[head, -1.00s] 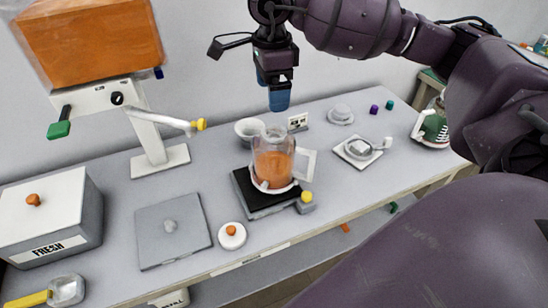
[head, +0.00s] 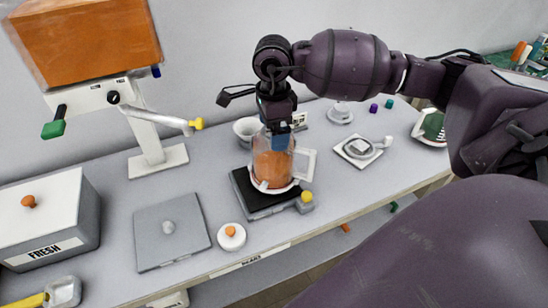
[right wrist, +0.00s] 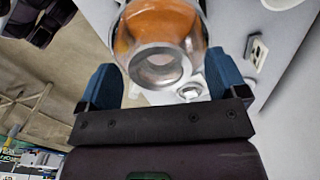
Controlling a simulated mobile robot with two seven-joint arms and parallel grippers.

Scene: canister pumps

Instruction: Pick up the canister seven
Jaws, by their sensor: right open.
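A clear canister with orange contents and a white handle (head: 272,166) stands upright on a black-topped scale (head: 252,200); no number is readable on it. It also shows in the right wrist view, its round rim (right wrist: 160,64) facing the camera. My right gripper (head: 278,141) points down at the canister's top, and its blue fingers overlap the upper part in the head view. In the right wrist view the open fingers (right wrist: 164,82) stand apart on either side of the rim. Contact cannot be told. My left gripper is not in view.
A white lid with orange knob (head: 232,237) lies in front of the scale, a grey lid plate (head: 171,232) left of it. A white bowl (head: 246,128) is close behind.

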